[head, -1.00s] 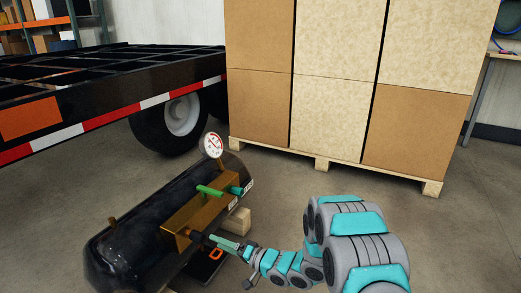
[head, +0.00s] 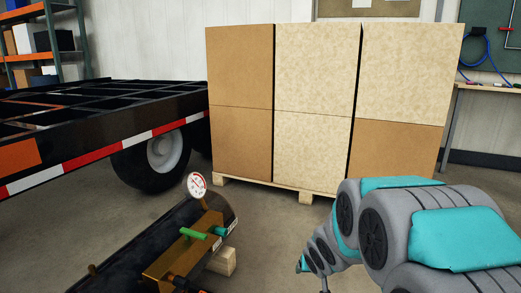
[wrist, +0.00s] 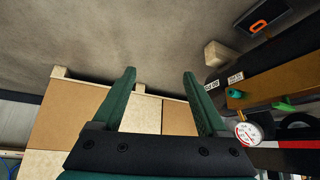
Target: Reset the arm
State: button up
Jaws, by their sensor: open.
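My gripper (wrist: 160,82) is open in the wrist view, with two green fingers spread apart and nothing between them. In the head view my grey and teal arm is folded at the lower right, and the gripper end is mostly out of sight at the bottom. A black tank (head: 140,250) with a brass block (head: 182,252), a green handle (head: 193,233) and a round white gauge (head: 197,185) lies at the lower left. The gripper is apart from the tank, which shows at the right of the wrist view (wrist: 270,62).
A pallet (head: 264,190) with stacked brown and beige boxes (head: 240,140) stands ahead. A black trailer (head: 90,150) with a wheel (head: 160,155) is at the left. A wooden block (head: 222,262) lies beside the tank. Concrete floor between tank and pallet is clear.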

jog(key=s+r+g, duration=0.3)
jog(key=s, duration=0.9)
jog(key=s+r+g+p, duration=0.1)
jog(key=s+r+g, duration=0.2)
jog(key=s, duration=1)
jog(key=s+r+g+p, duration=0.1)
jog(key=s+r+g, duration=0.1)
jog(key=s, duration=1.1)
jog(key=shift+s+d+r+g, duration=0.15)
jog(key=shift+d+r+g, duration=0.2)
jog(key=shift+r+g, duration=0.1)
dwell(0.8)
